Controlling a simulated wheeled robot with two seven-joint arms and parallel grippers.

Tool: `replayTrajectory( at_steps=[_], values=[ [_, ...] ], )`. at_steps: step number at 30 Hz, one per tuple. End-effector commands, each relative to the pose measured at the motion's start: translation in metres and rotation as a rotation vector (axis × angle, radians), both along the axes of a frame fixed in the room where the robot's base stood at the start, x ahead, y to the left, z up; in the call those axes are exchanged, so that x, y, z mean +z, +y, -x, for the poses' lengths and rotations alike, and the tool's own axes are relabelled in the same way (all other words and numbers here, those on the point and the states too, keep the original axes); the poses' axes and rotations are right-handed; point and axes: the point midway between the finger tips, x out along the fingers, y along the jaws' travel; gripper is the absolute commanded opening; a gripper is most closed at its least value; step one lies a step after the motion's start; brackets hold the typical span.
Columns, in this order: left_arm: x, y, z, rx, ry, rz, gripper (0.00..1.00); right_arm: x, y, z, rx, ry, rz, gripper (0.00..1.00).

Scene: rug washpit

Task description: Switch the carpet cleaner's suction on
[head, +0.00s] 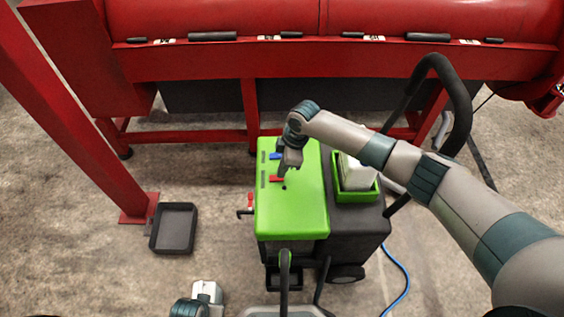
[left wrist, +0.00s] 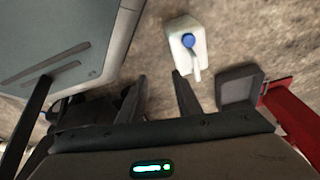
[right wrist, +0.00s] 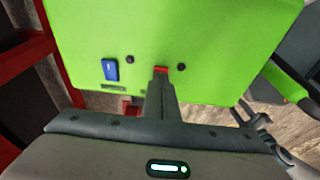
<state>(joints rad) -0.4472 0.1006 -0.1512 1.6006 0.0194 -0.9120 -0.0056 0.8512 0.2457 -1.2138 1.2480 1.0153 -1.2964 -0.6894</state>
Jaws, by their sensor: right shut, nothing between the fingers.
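The carpet cleaner (head: 310,205) stands on the floor ahead, with a bright green top panel. A blue switch (head: 275,155) and a red switch (head: 277,178) sit on the panel; the blue switch (right wrist: 111,69) also shows in the right wrist view. My right gripper (head: 283,175) is shut and empty, its fingertips at the red switch (right wrist: 161,69), which they partly hide. I cannot tell whether they touch it. A small dark round spot lies beside each switch. The panel lettering is too small to read.
A white jug with a blue cap (left wrist: 187,42) stands on the floor near my left gripper. A dark tray (head: 174,228) lies beside the red post (head: 75,110). A large red machine (head: 340,60) spans the back. A blue hose (head: 403,270) lies right of the cleaner.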

Motion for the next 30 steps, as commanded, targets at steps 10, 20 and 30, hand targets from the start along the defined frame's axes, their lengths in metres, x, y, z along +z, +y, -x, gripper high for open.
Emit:
replayTrajectory(
  at_steps=[10,20,30],
  values=[
    [0.000,0.000,-0.001,0.000,-0.002,0.000,0.31,-0.005,0.000,0.000,0.001,0.000,-0.001,0.00],
    [0.009,-0.003,-0.007,0.001,-0.008,0.003,0.31,-0.013,-0.004,0.001,-0.001,0.004,-0.056,0.00],
    [0.020,-0.003,-0.008,0.000,-0.006,0.001,0.31,-0.013,-0.005,0.001,0.002,0.003,-0.100,0.00]
  ],
)
